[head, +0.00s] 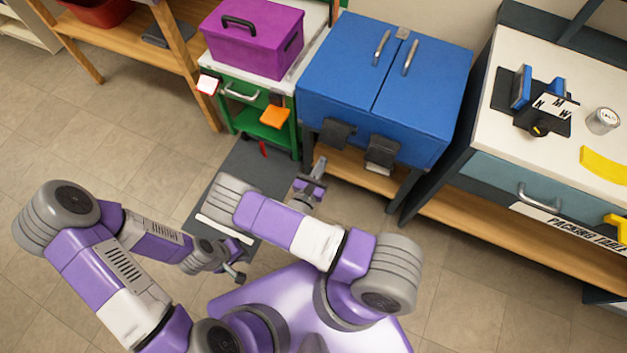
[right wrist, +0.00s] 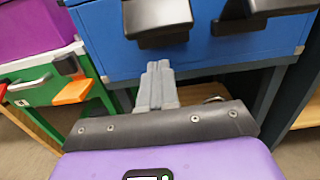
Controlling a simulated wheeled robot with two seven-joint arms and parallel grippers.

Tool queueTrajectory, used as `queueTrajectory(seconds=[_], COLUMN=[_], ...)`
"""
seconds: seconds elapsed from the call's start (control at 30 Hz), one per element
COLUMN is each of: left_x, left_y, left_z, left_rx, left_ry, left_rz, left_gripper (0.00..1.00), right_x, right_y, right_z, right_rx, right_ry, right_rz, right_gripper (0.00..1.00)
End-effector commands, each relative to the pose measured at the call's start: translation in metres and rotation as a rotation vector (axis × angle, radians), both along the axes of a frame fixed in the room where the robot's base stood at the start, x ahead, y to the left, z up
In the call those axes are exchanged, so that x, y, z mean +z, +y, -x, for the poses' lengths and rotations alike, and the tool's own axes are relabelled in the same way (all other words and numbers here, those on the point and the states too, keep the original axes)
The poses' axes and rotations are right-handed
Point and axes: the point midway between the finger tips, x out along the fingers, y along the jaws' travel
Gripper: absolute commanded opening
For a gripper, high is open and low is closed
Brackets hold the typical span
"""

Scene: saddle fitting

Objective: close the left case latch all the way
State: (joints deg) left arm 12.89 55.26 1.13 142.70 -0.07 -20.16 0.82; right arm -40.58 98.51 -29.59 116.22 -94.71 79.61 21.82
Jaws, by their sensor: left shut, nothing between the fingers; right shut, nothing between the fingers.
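The blue case (head: 385,85) stands on a dark-framed stand with two black latches on its front. The left latch (head: 338,133) and the right latch (head: 382,152) both stick out from the front face; I cannot tell their exact angle. In the right wrist view the left latch (right wrist: 158,20) is at top centre, the right latch (right wrist: 262,12) to its right. My right gripper (head: 320,165) is shut and empty, below and in front of the left latch, apart from it; its fingers (right wrist: 157,75) point toward the case. My left gripper (head: 238,277) is shut and empty, low over the floor.
A green cart (head: 262,130) with a purple box (head: 252,38) and an orange block (head: 275,117) stands left of the case. A packing table (head: 480,115) stands to the right. A dark mat (head: 262,172) lies on the floor.

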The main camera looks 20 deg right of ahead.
Motion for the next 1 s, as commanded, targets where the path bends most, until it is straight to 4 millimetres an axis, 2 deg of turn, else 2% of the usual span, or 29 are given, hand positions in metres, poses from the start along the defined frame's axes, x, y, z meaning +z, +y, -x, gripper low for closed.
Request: queueTrajectory(seconds=[0.1,0.23,0.73,1.0], left_x=[-0.003,-0.005,-0.003,0.013], left_y=[0.0,0.0,0.0,0.0], left_z=[0.0,0.0,0.0,0.0], left_rx=[0.0,0.0,0.0,0.0], left_ry=[0.0,0.0,0.0,0.0], left_rz=[0.0,0.0,0.0,0.0], left_gripper=[0.0,0.0,0.0,0.0], right_x=[0.015,0.023,0.027,0.036], right_y=[-0.008,-0.013,-0.015,-0.012], right_z=[-0.008,-0.012,-0.014,-0.017], right_rx=[-0.001,0.0,0.002,0.01], right_ry=[-0.003,-0.003,0.001,0.028], right_rz=[-0.003,-0.001,-0.004,-0.037], right_gripper=[0.0,0.0,0.0,0.0])
